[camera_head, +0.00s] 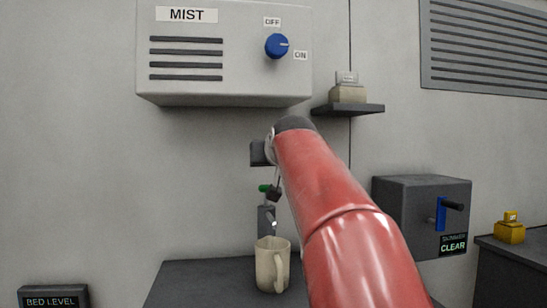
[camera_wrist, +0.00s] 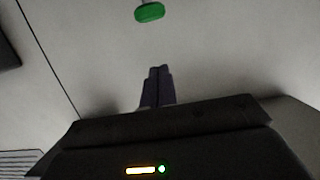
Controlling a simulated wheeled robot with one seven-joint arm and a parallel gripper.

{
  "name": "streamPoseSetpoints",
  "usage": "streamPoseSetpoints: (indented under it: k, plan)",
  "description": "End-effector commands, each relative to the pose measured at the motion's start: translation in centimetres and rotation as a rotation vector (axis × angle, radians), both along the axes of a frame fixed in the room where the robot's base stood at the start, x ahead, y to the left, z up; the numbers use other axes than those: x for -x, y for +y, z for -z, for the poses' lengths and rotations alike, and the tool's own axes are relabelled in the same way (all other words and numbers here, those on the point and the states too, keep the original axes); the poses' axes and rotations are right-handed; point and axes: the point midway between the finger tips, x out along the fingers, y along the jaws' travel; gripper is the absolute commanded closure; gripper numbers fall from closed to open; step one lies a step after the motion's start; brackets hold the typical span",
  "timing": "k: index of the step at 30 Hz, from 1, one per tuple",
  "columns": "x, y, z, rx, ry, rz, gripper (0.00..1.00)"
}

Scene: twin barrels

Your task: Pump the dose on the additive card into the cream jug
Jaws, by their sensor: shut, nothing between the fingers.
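The cream jug (camera_head: 265,268) stands upright on the dark counter below my arm, its handle toward the right. Behind and above it is a dark dispenser (camera_head: 266,220) with a green pump top (camera_head: 264,188). A green button-like head, likely the same pump top (camera_wrist: 149,12), shows at the top edge of the wrist view. My gripper (camera_head: 275,194) points down close beside the green top; contact cannot be told. Its fingers (camera_wrist: 157,70) are together and empty in the wrist view. A small white card (camera_head: 346,77) sits on the shelf block; its print is unreadable and I cannot tell if it is the additive card.
A MIST box (camera_head: 225,80) with a blue knob (camera_head: 276,46) hangs above. At right are a grey box (camera_head: 420,190) with a blue lever (camera_head: 441,213), a CLEAR display (camera_head: 453,245) and a yellow object (camera_head: 510,230). A BED LEVEL display (camera_head: 53,298) is at lower left.

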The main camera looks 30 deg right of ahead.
Motion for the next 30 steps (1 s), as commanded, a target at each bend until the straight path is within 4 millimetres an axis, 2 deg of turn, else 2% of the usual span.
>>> streamPoseSetpoints:
  k: [3,6,9,14,26,30]
  plan:
    - [-2.6,-0.8,0.6,-0.001,0.003,0.0,1.0]
    - [-4.1,-1.2,1.3,0.0,0.001,0.0,1.0]
    - [-3.8,-1.1,3.2,0.0,0.001,0.0,1.0]
    - [-3.8,-1.1,4.6,-0.001,0.0,0.0,1.0]
    - [-3.8,-1.1,4.9,0.0,-0.001,0.0,1.0]
    - [-3.8,-1.1,5.8,0.0,-0.001,0.0,1.0]
